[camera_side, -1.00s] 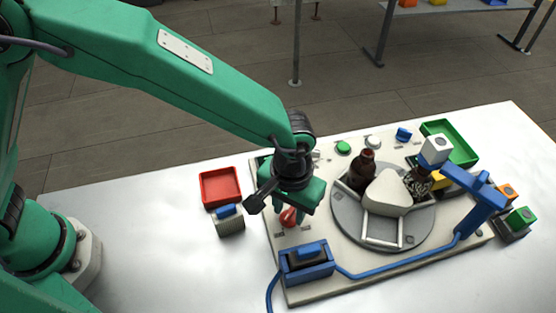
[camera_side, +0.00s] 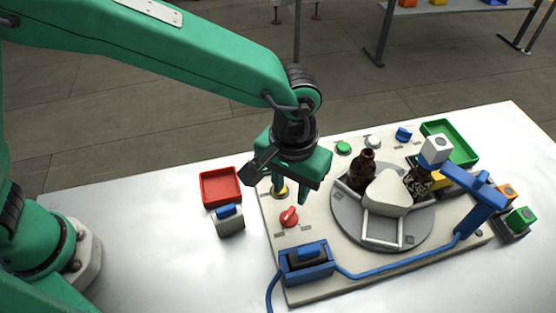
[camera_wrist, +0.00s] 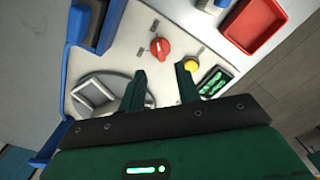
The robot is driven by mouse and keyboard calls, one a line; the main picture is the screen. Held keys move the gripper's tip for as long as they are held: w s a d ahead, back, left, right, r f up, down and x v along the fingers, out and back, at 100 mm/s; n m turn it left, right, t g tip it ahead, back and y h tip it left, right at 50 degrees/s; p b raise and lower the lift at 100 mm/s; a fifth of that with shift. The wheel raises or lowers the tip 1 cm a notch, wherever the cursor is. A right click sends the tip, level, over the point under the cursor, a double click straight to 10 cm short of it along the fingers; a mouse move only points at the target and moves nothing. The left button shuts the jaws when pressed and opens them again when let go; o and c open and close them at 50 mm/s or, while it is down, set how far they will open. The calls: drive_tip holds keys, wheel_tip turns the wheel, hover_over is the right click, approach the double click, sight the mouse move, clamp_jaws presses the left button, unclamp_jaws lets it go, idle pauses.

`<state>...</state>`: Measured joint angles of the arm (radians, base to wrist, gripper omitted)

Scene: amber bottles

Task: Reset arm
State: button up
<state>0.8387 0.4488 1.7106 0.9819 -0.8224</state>
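My gripper (camera_side: 291,192) hangs above the left part of the work plate, fingers pointing down, near the red knob (camera_side: 289,216). In the wrist view my gripper (camera_wrist: 160,80) shows two green fingers spread apart with nothing between them. The red knob (camera_wrist: 160,47) and a yellow button (camera_wrist: 191,64) lie beyond the fingertips. Two amber bottles stand on the grey round turntable (camera_side: 345,219): one (camera_side: 360,172) at its back left, the other (camera_side: 418,187) at its right, beneath the blue arm's white-topped head (camera_side: 435,151).
A blue holder (camera_side: 307,263) is at the front. A green tray (camera_side: 449,142) stands at the back right. The left tabletop is clear.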

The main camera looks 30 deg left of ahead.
drive_tip(key=shift+r, duration=0.25)
drive_tip(key=w+a+r+t+h, duration=0.1)
drive_tip(key=a+r, duration=0.4)
drive_tip(key=a, duration=0.4)
drive_tip(key=a+r+t, duration=0.1)
drive_tip(key=a+r, duration=0.5)
drive_tip(key=a, duration=0.3)
drive_tip(key=s+a+t, duration=0.1)
drive_tip(key=s+a, duration=0.4)
drive_tip(key=a, duration=0.3)
drive_tip(key=s+a+r+t+y, duration=0.1)
drive_tip(key=s+a+t, duration=0.1)
drive_tip(key=s+a, duration=0.3)
drive_tip(key=a, duration=0.4)
drive_tip(key=shift+r+t, duration=0.3)
